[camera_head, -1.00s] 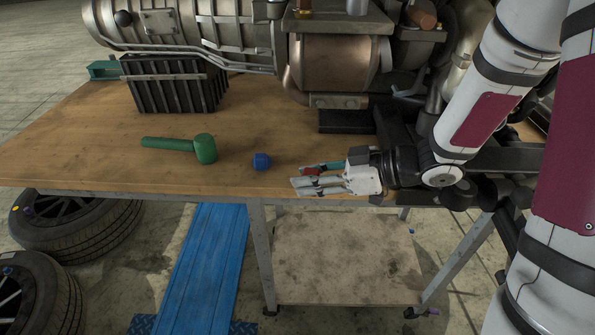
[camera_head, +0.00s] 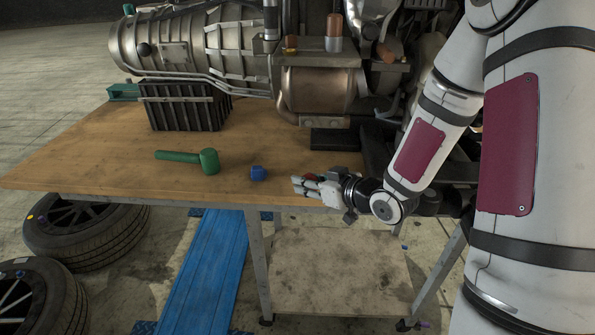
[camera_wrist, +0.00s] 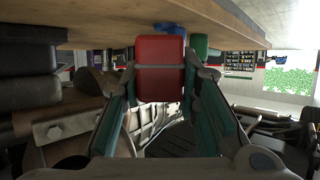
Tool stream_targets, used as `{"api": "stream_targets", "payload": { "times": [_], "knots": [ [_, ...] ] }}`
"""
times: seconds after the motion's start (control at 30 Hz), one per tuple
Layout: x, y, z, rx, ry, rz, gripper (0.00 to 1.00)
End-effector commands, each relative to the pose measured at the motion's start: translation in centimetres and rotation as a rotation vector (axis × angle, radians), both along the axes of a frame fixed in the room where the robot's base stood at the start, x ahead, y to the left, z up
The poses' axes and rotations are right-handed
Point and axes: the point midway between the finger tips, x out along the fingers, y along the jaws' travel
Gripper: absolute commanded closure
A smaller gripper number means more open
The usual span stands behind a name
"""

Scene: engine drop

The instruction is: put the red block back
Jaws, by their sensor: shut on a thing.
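The red block (camera_wrist: 160,70) is between the two fingers of my gripper (camera_wrist: 160,92) in the wrist view, which is shut on it. In the head view, my gripper (camera_head: 304,184) is at the front edge of the wooden workbench (camera_head: 110,165), and only a small bit of the red block (camera_head: 310,177) shows between the fingers. The wrist view looks tilted over, with the bench top (camera_wrist: 90,18) along its upper edge. Whether the block touches the bench cannot be told.
A blue block (camera_head: 258,173) lies left of my gripper, with a green mallet-like tool (camera_head: 190,160) further left. A large engine (camera_head: 310,85) and a black ribbed crate (camera_head: 185,105) stand behind. The bench's left front is clear.

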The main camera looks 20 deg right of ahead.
Motion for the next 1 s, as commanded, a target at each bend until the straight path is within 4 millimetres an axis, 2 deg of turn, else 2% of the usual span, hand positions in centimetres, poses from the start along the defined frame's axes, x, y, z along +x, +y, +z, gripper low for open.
{"api": "stream_targets", "payload": {
  "times": [0.03, 0.3, 0.9, 1.0],
  "knots": [
    [0.7, -0.1, -0.4, -0.001, -0.004, 0.001, 1.0],
    [1.8, -0.2, -0.3, 0.002, -0.006, 0.006, 1.0],
    [2.3, -0.2, -0.7, -0.005, -0.001, -0.002, 1.0],
    [3.9, -0.4, -0.8, -0.003, 0.002, -0.001, 1.0]
  ]
}}
